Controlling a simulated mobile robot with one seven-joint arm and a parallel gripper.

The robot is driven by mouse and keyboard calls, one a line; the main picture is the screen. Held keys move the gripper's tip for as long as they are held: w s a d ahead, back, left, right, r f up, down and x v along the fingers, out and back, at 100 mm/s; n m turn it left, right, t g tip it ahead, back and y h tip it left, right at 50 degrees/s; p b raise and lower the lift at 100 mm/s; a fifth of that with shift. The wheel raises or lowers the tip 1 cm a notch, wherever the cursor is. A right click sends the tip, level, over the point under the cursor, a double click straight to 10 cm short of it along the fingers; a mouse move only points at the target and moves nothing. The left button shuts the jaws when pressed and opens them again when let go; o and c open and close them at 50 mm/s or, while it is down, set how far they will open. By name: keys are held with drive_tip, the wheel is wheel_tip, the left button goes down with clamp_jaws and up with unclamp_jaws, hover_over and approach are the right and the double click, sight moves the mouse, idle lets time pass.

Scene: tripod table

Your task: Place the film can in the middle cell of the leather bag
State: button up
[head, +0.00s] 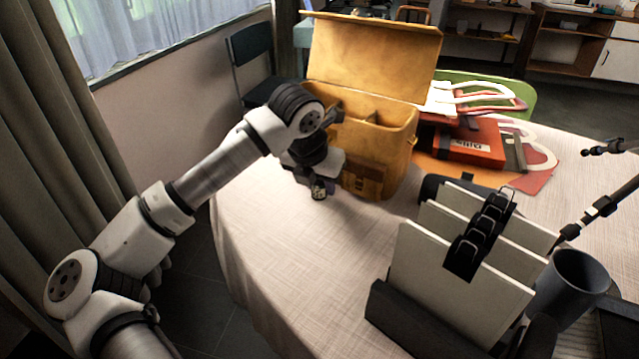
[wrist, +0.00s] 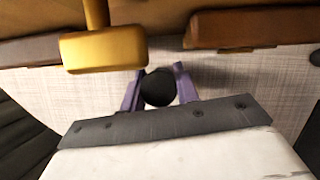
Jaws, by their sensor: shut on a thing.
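The tan leather bag (head: 398,150) stands on the table with its lid raised at the back. Dividers split its open top into cells; my arm hides part of the opening. My gripper (head: 318,189) is low in front of the bag, near the tabletop. It is shut on the film can (wrist: 158,88), whose round dark top shows between the purple fingers (wrist: 158,90) in the wrist view. In the head view only a small part of the can (head: 319,192) shows under my gripper. The bag's front (wrist: 160,15) and a yellow fitting fill the top of the wrist view.
A rack of upright pale boards (head: 455,275) and a dark mug (head: 570,285) stand at the front right. A red box (head: 472,145) and papers lie right of the bag. The cloth-covered table (head: 300,270) is clear at the front left.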

drive_tip(key=shift+f, duration=0.2)
drive_tip(key=o, duration=1)
drive_tip(key=shift+c, duration=0.2)
drive_tip(key=shift+s+a+r, duration=0.1)
drive_tip(key=shift+r, duration=0.35)
drive_tip(key=v, duration=1.1)
drive_tip(key=shift+r+p, duration=0.2)
drive_tip(key=shift+p, duration=0.2)
drive_tip(key=shift+s, duration=0.1)
